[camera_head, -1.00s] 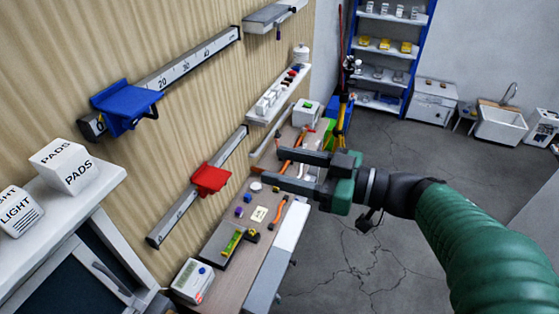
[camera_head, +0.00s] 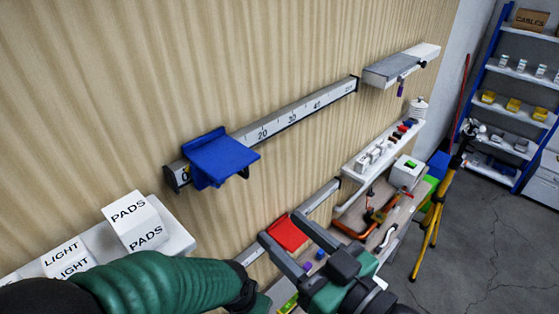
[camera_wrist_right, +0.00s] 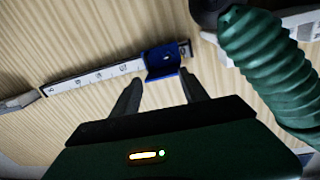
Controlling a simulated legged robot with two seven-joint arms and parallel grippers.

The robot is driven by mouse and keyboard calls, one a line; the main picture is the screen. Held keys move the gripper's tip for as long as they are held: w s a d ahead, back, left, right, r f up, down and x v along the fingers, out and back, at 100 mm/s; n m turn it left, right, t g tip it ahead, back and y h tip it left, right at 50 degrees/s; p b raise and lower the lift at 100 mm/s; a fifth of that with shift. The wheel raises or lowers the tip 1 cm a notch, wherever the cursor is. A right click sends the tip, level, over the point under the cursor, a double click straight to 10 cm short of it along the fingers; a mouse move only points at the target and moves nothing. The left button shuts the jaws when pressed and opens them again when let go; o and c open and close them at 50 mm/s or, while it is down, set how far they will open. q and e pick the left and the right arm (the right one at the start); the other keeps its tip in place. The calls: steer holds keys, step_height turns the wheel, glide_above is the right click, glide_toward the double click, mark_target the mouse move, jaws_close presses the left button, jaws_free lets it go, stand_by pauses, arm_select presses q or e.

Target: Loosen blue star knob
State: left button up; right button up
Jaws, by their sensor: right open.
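The blue bracket (camera_head: 220,158) sits near the zero end of the upper wall rail (camera_head: 300,115). It also shows in the right wrist view (camera_wrist_right: 162,62), just beyond and between my fingertips. No star-shaped blue knob can be made out; a small dark part shows under the bracket's right edge. My right gripper (camera_head: 283,228) is open and empty, below and to the right of the bracket in the head view. Its fingers also show in the right wrist view (camera_wrist_right: 161,82), apart from the bracket. My left arm comes in at the bottom left; its gripper cannot be seen.
A red bracket (camera_head: 287,233) on the lower rail lies behind my right fingers. White PADS (camera_head: 136,222) and LIGHT (camera_head: 65,259) boxes stand at left. The cluttered bench (camera_head: 398,215) and yellow tripod (camera_head: 432,225) are at right.

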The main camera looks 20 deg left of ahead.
steer(key=b, duration=1.2)
glide_toward(221, 186)
steer(key=x, duration=0.3)
steer(key=p+x, duration=0.1)
steer(key=x, duration=0.2)
steer(key=r+x, duration=0.1)
steer(key=x, duration=0.2)
steer(key=shift+s+a+p, duration=0.15)
steer(key=shift+s+p, duration=0.05)
steer(key=shift+p, duration=0.1)
steer(key=shift+w, duration=0.2)
steer(key=shift+s+d+r, duration=0.1)
steer(key=shift+s+d, duration=0.1)
steer(key=shift+d, duration=0.05)
steer(key=c, duration=0.6)
arm_select(q)
step_height(221, 186, down, 10)
steer(key=s, duration=0.1)
steer(key=shift+s+d+r, duration=0.15)
steer(key=shift+s+d, duration=0.1)
steer(key=shift+s, duration=0.15)
arm_select(e)
jaws_close()
